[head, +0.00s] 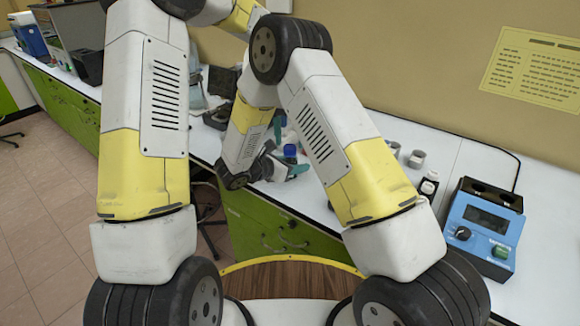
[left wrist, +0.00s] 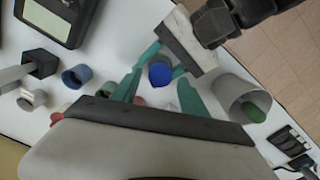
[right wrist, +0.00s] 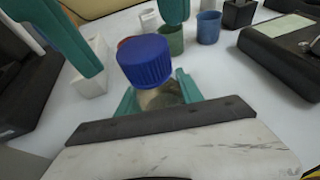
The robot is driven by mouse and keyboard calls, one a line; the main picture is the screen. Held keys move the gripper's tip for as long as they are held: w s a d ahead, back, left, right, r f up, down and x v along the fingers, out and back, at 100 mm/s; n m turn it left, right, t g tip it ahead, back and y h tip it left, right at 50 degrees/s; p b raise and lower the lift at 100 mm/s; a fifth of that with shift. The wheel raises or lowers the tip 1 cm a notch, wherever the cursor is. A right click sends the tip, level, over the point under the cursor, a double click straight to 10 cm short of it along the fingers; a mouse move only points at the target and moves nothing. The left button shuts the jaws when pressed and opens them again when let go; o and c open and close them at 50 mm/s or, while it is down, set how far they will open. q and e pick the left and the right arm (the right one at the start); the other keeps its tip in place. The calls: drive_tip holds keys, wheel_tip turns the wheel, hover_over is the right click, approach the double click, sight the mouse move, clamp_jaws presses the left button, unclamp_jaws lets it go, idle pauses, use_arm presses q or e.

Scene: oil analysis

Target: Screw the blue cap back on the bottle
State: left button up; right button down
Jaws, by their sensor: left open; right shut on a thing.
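The bottle (right wrist: 160,97) has clear walls and a dull olive tint in the right wrist view, with the ribbed blue cap (right wrist: 145,60) at its mouth. I cannot tell whether the cap is threaded tight. My right gripper (right wrist: 157,92) is shut on the bottle, one teal finger on each side, below the cap. My left gripper (left wrist: 158,86) is open, its teal fingers on either side of the blue cap (left wrist: 160,73) and apart from it. The cap also shows in the head view (head: 290,150), where the bottle is mostly hidden by my arms.
A grey cup (left wrist: 232,92) with a green item lies close to the grippers. A blue cup (right wrist: 208,27) and a green cup (right wrist: 171,40) stand behind the bottle. A dark device (right wrist: 285,50) is at right. A blue instrument (head: 485,225) stands on the bench's right.

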use_arm(q)
drive_tip(key=shift+f, duration=1.05)
clamp_jaws()
drive_tip(key=shift+m, duration=0.9)
drive_tip(key=shift+o, duration=0.9)
unclamp_jaws()
